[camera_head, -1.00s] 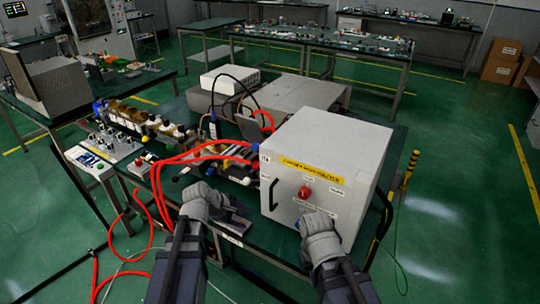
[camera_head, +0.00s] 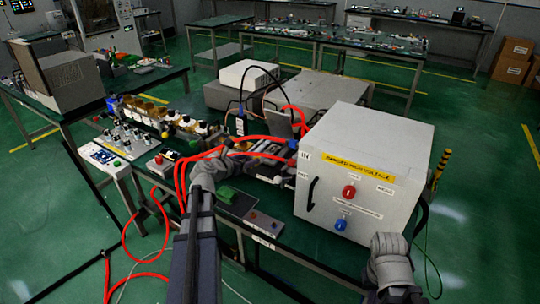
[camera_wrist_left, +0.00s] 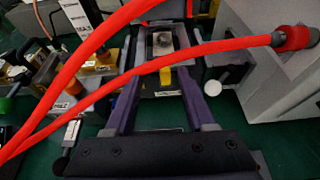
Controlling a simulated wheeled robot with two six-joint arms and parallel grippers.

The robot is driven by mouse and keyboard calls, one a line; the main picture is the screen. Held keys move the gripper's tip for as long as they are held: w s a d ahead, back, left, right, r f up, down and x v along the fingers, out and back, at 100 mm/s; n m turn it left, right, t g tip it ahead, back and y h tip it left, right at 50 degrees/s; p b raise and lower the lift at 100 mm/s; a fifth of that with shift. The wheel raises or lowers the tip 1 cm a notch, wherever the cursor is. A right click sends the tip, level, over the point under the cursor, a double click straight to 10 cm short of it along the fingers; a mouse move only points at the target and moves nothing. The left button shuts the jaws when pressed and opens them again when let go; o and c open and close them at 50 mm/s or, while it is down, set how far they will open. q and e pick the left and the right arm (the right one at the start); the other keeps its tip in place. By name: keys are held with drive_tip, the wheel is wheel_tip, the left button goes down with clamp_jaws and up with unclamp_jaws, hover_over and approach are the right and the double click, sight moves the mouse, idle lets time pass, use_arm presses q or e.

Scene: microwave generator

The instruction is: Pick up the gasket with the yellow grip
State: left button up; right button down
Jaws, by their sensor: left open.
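In the left wrist view, a pale square frame with a round dark centre (camera_wrist_left: 163,42) lies beyond my fingers, with a yellow grip (camera_wrist_left: 166,82) on its near side; this looks like the gasket. My left gripper (camera_wrist_left: 160,85) is open, its two purple fingers pointing at it with the yellow grip between them in the picture. Whether they reach it in depth I cannot tell. A red hose crosses in front of the fingers. In the head view my left gripper (camera_head: 219,163) is over the bench among the hoses, and the gasket is hidden. My right gripper (camera_head: 390,262) is right of the bench front, its fingers hidden.
Red hoses (camera_head: 180,185) loop over the bench's left front. The white high-voltage box (camera_head: 365,160) stands on the right, with a red and a blue knob. A green piece (camera_head: 226,195) lies on a dark plate near the front edge. Several bottles (camera_head: 175,120) line the left.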

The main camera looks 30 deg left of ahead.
use_arm(q)
drive_tip(key=shift+d+f+b+x, duration=0.15)
drive_tip(key=shift+b+x, duration=0.5)
drive_tip(key=shift+x, duration=0.9)
drive_tip(key=shift+d+f+b+x, duration=0.15)
drive_tip(key=shift+b+x, duration=0.45)
drive_tip(key=shift+x, duration=0.9)
drive_tip(key=shift+s+r, duration=0.1)
drive_tip(key=shift+s, duration=0.05)
drive_tip(key=shift+c, duration=0.2)
clamp_jaws()
